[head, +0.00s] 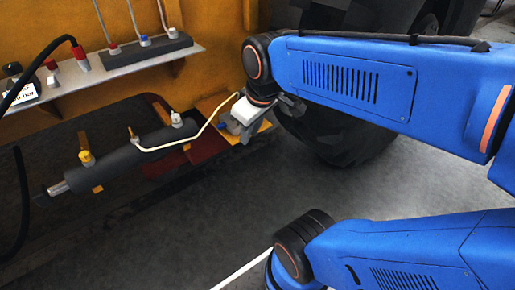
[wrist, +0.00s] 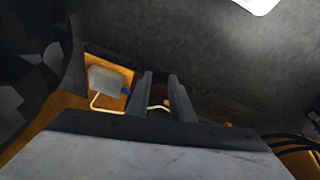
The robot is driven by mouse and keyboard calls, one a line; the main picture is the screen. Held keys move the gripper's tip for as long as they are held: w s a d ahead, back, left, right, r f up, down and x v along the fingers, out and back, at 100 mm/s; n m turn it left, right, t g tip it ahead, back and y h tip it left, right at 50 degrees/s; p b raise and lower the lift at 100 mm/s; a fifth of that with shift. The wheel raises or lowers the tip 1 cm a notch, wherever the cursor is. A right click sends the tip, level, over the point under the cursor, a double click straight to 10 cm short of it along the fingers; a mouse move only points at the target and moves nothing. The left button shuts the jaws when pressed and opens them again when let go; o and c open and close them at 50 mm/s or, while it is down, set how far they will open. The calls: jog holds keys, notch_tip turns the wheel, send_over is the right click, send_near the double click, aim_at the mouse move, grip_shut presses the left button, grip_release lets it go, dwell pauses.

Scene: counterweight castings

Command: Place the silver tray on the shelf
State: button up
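My gripper (wrist: 159,95) shows in the wrist view as two dark parallel fingers with a clear gap between them and nothing held. In the head view it hangs at the end of my blue arm, over the yellow plate, and its fingertips are hard to make out. The shelf (head: 120,72) is a narrow light-grey ledge on the orange wall, upper left in the head view. I cannot make out a silver tray in either view. A grey block (wrist: 108,80) with a blue end sits on the yellow plate (wrist: 93,62), left of my fingers.
A dark cylinder (head: 125,155) with fittings lies below the shelf. A pale cable runs from it towards my gripper. A black block (head: 146,54) with plugged hoses and a gauge box (head: 20,92) stand on the shelf. A large tyre (head: 345,140) is behind my arm.

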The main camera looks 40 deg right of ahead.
jog(key=s+m, duration=0.1)
jog(key=s+a+f+m, duration=0.1)
jog(key=s, duration=0.1)
jog(key=s+m, duration=0.1)
jog(key=s, duration=0.1)
jog(key=shift+s+a+f+t, duration=0.15)
jog(key=shift+s+t, duration=0.05)
jog(key=shift+t, duration=0.2)
jog(key=shift+o, duration=0.5)
dwell(1.3)
